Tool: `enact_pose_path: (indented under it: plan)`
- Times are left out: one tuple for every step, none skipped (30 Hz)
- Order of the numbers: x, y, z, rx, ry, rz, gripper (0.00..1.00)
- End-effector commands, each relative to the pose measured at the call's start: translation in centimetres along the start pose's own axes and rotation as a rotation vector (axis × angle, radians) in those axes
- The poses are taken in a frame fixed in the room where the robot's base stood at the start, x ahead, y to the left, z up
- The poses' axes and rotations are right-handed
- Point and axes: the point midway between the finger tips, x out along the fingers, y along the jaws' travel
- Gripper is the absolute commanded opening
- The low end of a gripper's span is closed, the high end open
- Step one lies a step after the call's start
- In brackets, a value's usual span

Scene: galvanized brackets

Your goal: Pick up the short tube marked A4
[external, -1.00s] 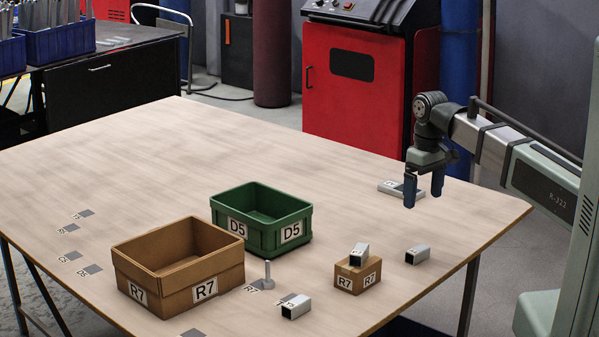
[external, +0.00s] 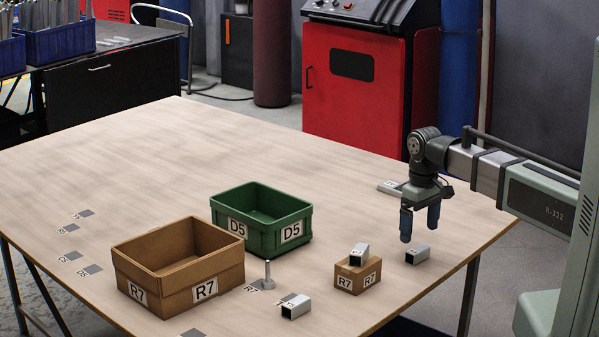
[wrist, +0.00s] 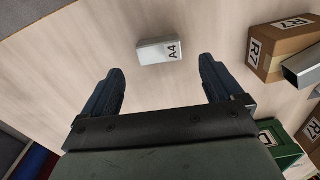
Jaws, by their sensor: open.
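The short tube marked A4 (wrist: 158,51) lies on the table in the wrist view, its label at its right end. It is a short galvanized square tube. In the external view the tube near my gripper (external: 417,253) lies at the table's right side, its label not readable there. My gripper (external: 420,232) is open and empty above the table, just over and behind this tube. In the wrist view the two dark fingers (wrist: 160,80) are spread apart, and the tube lies ahead of the gap between them, untouched.
A small cardboard box marked R7 (external: 357,276) stands left of the tube, with another tube (external: 359,254) on top. Another tube (external: 296,307) lies in front. A brown R7 bin (external: 180,290) and green D5 bin (external: 262,239) stand further left. A flat bracket (external: 393,188) lies behind my gripper.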

Motion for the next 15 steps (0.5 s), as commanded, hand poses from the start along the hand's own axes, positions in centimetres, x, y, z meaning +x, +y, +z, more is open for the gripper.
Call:
enact_pose_path:
  plan:
    - [0.1,0.0,0.0,0.000,0.000,0.000,0.94]
    - [0.2,0.0,0.0,0.000,0.000,0.000,0.94]
    - [0.3,0.0,0.0,0.000,0.000,0.000,0.94]
    - [0.4,0.0,0.0,0.000,-0.001,0.000,0.94]
    - [0.5,0.0,0.0,0.000,-0.001,0.000,0.94]
    - [0.7,0.0,0.1,0.000,-0.001,0.000,0.94]
    - [0.9,0.0,0.1,0.000,-0.002,0.000,0.94]
    - [1.2,0.0,0.1,0.000,-0.002,0.000,0.94]
    - [1.5,0.0,0.1,0.000,-0.002,0.000,0.94]
    - [1.8,0.0,0.1,0.000,-0.002,0.000,0.94]
    - [2.2,0.0,0.1,0.000,-0.002,0.000,0.94]
    - [2.7,0.0,0.2,0.000,-0.002,0.000,0.94]
    - [3.0,0.0,0.2,0.000,-0.003,0.000,0.94]
    - [3.4,0.0,0.2,0.000,-0.003,-0.001,0.94]
    - [3.8,0.0,0.2,0.000,-0.002,0.000,0.94]
